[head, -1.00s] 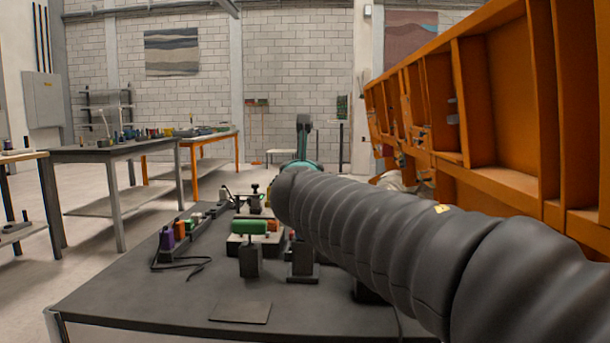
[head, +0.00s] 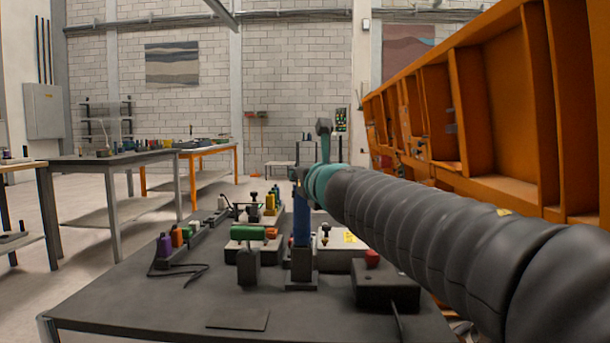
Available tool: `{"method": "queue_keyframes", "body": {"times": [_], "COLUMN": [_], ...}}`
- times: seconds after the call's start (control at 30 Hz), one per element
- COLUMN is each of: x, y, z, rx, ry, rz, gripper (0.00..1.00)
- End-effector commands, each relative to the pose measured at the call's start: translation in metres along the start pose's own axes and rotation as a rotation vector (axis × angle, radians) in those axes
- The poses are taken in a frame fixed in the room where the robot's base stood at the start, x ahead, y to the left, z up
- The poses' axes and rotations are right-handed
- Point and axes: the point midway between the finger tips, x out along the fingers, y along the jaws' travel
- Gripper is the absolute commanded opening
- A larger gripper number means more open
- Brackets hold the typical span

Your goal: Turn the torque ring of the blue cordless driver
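A tall blue upright shape (head: 302,228), which looks like the blue cordless driver, stands in a dark holder (head: 302,272) near the middle of the dark table. Its upper part runs up beside my arm's teal joint and is too dark and small to read. I cannot make out the torque ring. My grey sleeved arm crosses from the lower right to just right of the driver, with a teal link and dark joint rising beyond it. I cannot make out my gripper's fingers in this view.
A dark box with a red button (head: 372,258) is right. Purple and orange items (head: 165,245) line the left side. The table's front (head: 240,318) is mostly clear. Orange framework (head: 500,130) rises at right.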

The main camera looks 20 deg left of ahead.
Motion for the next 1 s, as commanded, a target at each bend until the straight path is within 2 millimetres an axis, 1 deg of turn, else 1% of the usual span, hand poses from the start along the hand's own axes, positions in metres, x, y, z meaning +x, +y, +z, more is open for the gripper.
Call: {"method": "queue_keyframes", "body": {"times": [0.27,0.57,0.77,1.0], "x": [0.0,0.0004,0.0007,0.0013], "y": [-0.0011,-0.0014,-0.0028,-0.0029], "z": [0.0,-0.0008,-0.0006,0.0009], "rx": [-0.001,0.0,0.0,-0.001], "ry": [-0.001,0.0,0.0,0.0], "rz": [0.053,0.156,0.291,0.498], "gripper": [0.0,0.0,0.0,0.0]}}
